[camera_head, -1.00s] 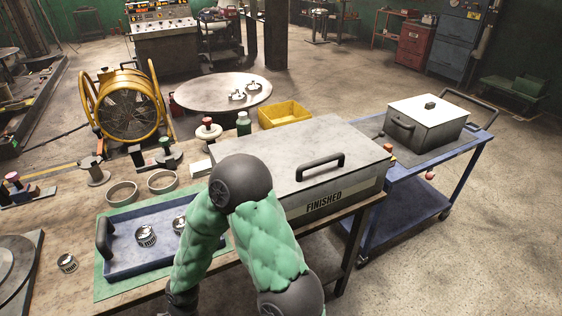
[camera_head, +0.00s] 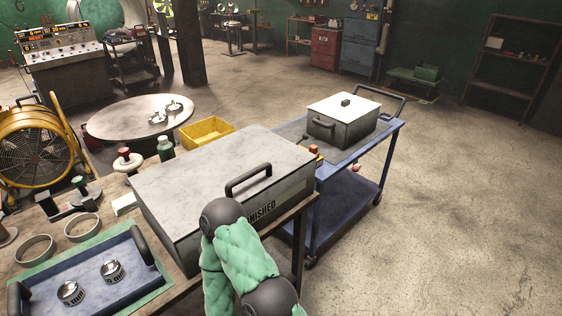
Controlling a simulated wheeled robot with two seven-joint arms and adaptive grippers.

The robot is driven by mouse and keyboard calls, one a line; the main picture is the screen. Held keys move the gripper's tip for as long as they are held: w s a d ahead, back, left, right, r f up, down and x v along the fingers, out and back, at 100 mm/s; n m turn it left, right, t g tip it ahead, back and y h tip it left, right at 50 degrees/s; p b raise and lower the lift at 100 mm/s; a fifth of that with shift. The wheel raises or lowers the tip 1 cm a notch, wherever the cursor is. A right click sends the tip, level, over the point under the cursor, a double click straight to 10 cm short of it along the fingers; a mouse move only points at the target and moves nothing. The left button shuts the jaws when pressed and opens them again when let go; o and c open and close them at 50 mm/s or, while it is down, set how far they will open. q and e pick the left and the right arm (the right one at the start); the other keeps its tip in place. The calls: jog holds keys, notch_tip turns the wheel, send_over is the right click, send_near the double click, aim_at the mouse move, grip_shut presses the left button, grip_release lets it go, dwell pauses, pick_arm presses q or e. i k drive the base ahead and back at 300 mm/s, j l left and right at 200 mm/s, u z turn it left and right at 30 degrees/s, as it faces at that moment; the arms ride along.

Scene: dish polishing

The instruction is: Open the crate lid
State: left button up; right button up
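The grey crate (camera_head: 174,231) marked "FINISHED" stands on the workbench, and part of its label is hidden by my arm. Its flat lid (camera_head: 205,170) lies closed on top. A black bar handle (camera_head: 248,181) stands on the lid's front right part. One of my arms, with a green sleeve and black joints, is bent in front of the crate at the bottom centre. Its gripper is out of view, and so is my other gripper. Nothing is seen touching the handle.
A blue tray (camera_head: 54,292) with two metal parts lies left of the crate. A yellow bin (camera_head: 207,132) and a green bottle (camera_head: 166,148) stand behind it. A blue cart (camera_head: 339,180) bearing a smaller lidded box (camera_head: 342,122) stands to the right. The floor farther right is clear.

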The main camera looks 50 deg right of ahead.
aim_at(239, 165)
jog(key=z, duration=0.45)
jog(key=l+z, duration=0.15)
jog(key=z, duration=0.25)
jog(key=i+z, duration=0.1)
jog(key=z, duration=0.35)
